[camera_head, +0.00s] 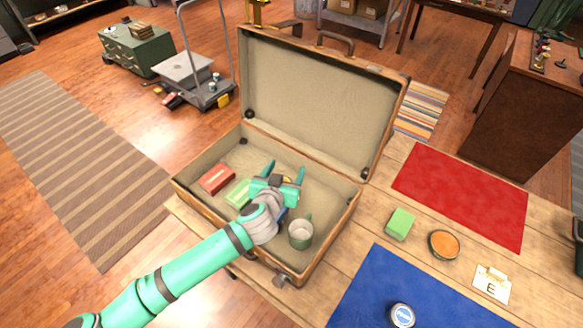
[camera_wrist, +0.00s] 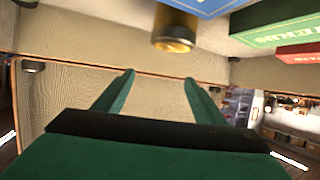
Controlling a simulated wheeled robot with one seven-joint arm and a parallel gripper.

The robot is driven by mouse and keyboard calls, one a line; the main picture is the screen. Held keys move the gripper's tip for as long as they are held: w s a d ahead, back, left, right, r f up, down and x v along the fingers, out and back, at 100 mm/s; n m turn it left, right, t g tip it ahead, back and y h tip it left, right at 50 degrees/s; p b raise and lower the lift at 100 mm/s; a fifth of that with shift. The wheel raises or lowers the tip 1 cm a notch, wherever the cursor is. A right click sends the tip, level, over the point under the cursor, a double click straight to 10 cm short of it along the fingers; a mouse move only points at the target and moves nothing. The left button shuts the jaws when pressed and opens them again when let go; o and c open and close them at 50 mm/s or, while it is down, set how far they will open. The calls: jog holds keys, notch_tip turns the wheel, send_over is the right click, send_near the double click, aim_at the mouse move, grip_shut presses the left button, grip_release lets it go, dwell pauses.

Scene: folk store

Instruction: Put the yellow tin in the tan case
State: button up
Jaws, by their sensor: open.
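The tan case (camera_head: 318,90) lies open on the wooden table, lid raised at the back. My gripper (camera_head: 284,170) is inside the case, above its floor, with fingers apart and nothing between them. In the wrist view my gripper (camera_wrist: 159,77) points at the case's beige lining. The yellow tin (camera_wrist: 174,30) shows at the top of the wrist view, beside a blue box (camera_wrist: 205,6) and clear of the fingers. It appears to be within the case; whether it rests on the floor is unclear. In the head view my gripper and arm seem to hide it.
The case also holds a red box (camera_head: 216,178), a green box (camera_head: 238,193) and a green cup (camera_head: 301,231). On the table right of it are a green block (camera_head: 400,223), an orange-filled bowl (camera_head: 444,244), a red mat (camera_head: 465,190) and a blue mat (camera_head: 385,285).

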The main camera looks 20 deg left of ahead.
jog(key=v, duration=0.9)
jog(key=shift+s+a, duration=0.2)
jog(key=shift+a, duration=0.15)
